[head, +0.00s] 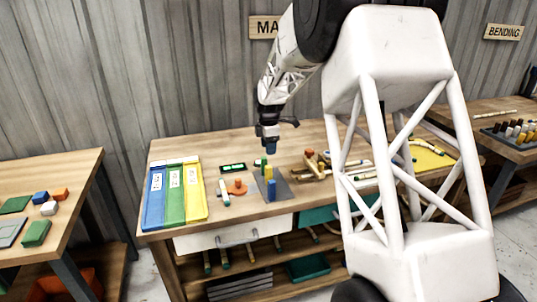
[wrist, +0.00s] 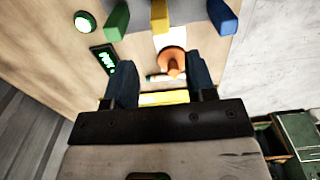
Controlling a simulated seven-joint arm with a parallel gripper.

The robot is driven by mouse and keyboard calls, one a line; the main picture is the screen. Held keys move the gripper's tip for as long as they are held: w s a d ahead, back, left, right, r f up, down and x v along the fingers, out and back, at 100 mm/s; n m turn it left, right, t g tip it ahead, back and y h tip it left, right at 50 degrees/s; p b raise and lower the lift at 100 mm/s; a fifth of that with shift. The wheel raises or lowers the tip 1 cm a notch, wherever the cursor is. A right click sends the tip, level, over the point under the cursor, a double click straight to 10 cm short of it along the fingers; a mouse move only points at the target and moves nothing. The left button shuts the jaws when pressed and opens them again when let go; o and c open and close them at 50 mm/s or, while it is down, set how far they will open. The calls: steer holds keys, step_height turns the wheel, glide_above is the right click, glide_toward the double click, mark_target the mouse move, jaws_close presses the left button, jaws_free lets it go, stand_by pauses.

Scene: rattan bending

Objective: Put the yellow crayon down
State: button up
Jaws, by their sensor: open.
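The yellow crayon (head: 268,172) stands upright on a grey plate (head: 285,190), between a green crayon (head: 264,161) and a blue crayon (head: 272,190). The yellow crayon also shows at the top of the wrist view (wrist: 160,17), apart from my jaws. My gripper (head: 270,149) hangs above the table, over the area of the crayons in the head view. In the wrist view, my gripper (wrist: 162,80) has its two dark fingers wide apart. An orange piece (wrist: 171,61) and a pale stick (wrist: 160,77) show beyond the gap, on the table.
Blue, green and yellow trays (head: 153,212) lie at the table's left. A small display (head: 233,168) with green digits lies behind the orange piece. Rattan pieces (head: 316,168) lie to the right of the plate. A side table (head: 68,178) with coloured blocks stands at left.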

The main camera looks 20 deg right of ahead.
steer(key=shift+r, duration=0.3)
stand_by(0.5)
steer(key=s+a+r+m, duration=0.2)
steer(key=s+r+m, duration=0.15)
steer(key=s, duration=0.55)
steer(key=s+a+r+m+t, duration=0.1)
steer(key=s+a+r+m, duration=0.15)
steer(key=s+r, duration=0.45)
steer(key=s+a+r+m, duration=0.2)
steer(key=s+m, duration=0.1)
steer(key=s, duration=0.7)
steer(key=s+a+f+m, duration=0.1)
steer(key=s+m, duration=0.3)
steer(key=s, duration=0.9)
steer(key=s+a+f+m+t, duration=0.1)
steer(key=s+m, duration=0.4)
steer(key=s, duration=0.8)
steer(key=shift+s+a+f+t, duration=0.3)
steer(key=shift+s+a+f, duration=0.1)
steer(key=shift+f, duration=0.2)
